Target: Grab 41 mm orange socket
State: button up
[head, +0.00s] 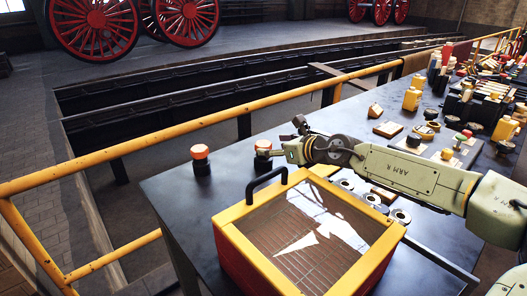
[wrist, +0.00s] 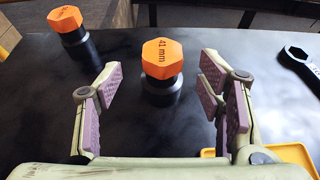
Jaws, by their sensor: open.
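The 41 mm orange socket (wrist: 161,60) stands upright on the dark table, with "41 mm" on its orange hexagonal top and a dark round body below. In the wrist view it is between and just beyond my open gripper's (wrist: 158,95) fingers, with space on both sides. In the head view its orange top (head: 263,145) shows just left of my gripper (head: 291,150). A second orange-topped socket (wrist: 70,28) stands to its left; its marking is not readable. It also shows in the head view (head: 201,160).
A yellow-and-red box (head: 244,255) with a glassy top and black handle stands at the table's near side. A black wrench-like tool (wrist: 300,62) lies right in the wrist view. A yellow rail (head: 190,130) runs behind the table. Several parts crowd the table's right side.

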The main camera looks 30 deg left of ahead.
aim_at(263, 144)
jog(key=p+x, duration=0.1)
jog(key=x, duration=0.1)
jog(key=p+x, duration=0.2)
jog(key=x, duration=0.1)
jog(key=shift+w+a+r, duration=0.2)
jog(key=shift+w+a, duration=0.05)
jog(key=shift+a, duration=0.15)
jog(key=shift+w+a+f, duration=0.1)
jog(key=shift+a+f, duration=0.05)
jog(key=shift+f, duration=0.05)
jog(key=shift+c, duration=0.3)
grip_shut()
jog(key=shift+r, duration=0.15)
